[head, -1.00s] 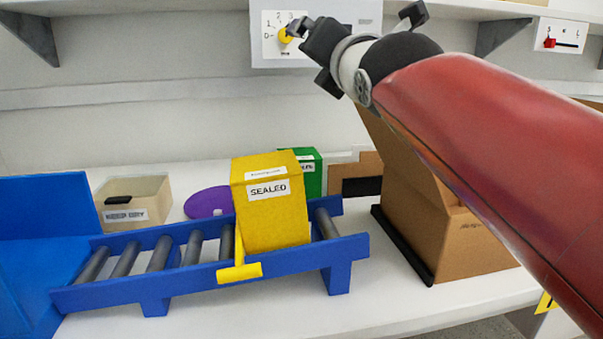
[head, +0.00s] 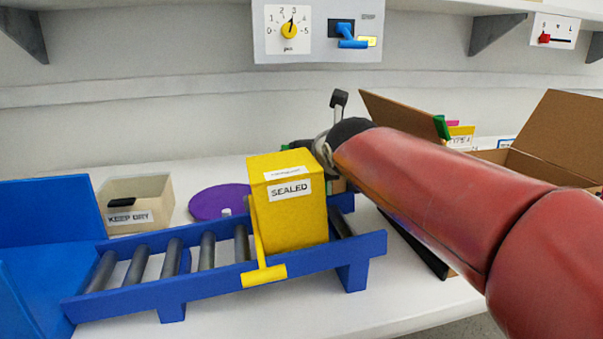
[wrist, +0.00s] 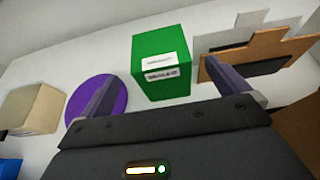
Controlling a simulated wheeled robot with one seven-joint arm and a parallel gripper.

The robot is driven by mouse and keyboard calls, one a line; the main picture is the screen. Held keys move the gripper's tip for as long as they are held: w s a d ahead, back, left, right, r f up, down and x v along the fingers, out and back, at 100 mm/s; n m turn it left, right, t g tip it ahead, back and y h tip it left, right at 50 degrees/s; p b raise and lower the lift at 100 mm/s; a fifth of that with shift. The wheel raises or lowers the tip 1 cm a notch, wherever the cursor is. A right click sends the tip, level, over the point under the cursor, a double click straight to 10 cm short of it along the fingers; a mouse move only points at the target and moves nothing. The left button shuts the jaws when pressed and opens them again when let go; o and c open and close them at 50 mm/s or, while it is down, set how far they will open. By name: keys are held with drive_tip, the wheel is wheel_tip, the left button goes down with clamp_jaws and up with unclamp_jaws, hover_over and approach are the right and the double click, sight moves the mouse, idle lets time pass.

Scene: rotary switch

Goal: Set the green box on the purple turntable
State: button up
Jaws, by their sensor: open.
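The green box (wrist: 160,66) stands upright on the white table in the wrist view, with white labels on its front. The purple turntable (wrist: 97,101) is a flat disc just left of it; it also shows in the head view (head: 220,202). My gripper (wrist: 172,92) is open and empty, its two fingers apart. The left finger covers part of the turntable and the right finger points up to the right of the green box. In the head view the green box is hidden behind the yellow box and my arm.
A yellow box (head: 293,207) marked SEALED sits on a blue roller conveyor (head: 120,300) in front. A beige bin (head: 157,188) stands left of the turntable. Brown cardboard pieces (wrist: 270,59) stand right of the green box. A dial panel (head: 291,28) is on the wall.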

drive_tip(key=x, duration=0.2)
drive_tip(key=r+x, duration=0.1)
drive_tip(key=x, duration=0.1)
drive_tip(key=p+x, duration=0.1)
drive_tip(key=x, duration=0.1)
drive_tip(key=shift+w+a+r, duration=0.1)
drive_tip(key=shift+w+a, duration=0.05)
drive_tip(key=shift+w, duration=0.35)
drive_tip(key=c, duration=1.6)
drive_tip(key=shift+r, duration=0.15)
wheel_tip(320, 180, up, 3)
drive_tip(key=shift+p, duration=0.85)
wheel_tip(320, 180, up, 17)
drive_tip(key=shift+f, duration=0.15)
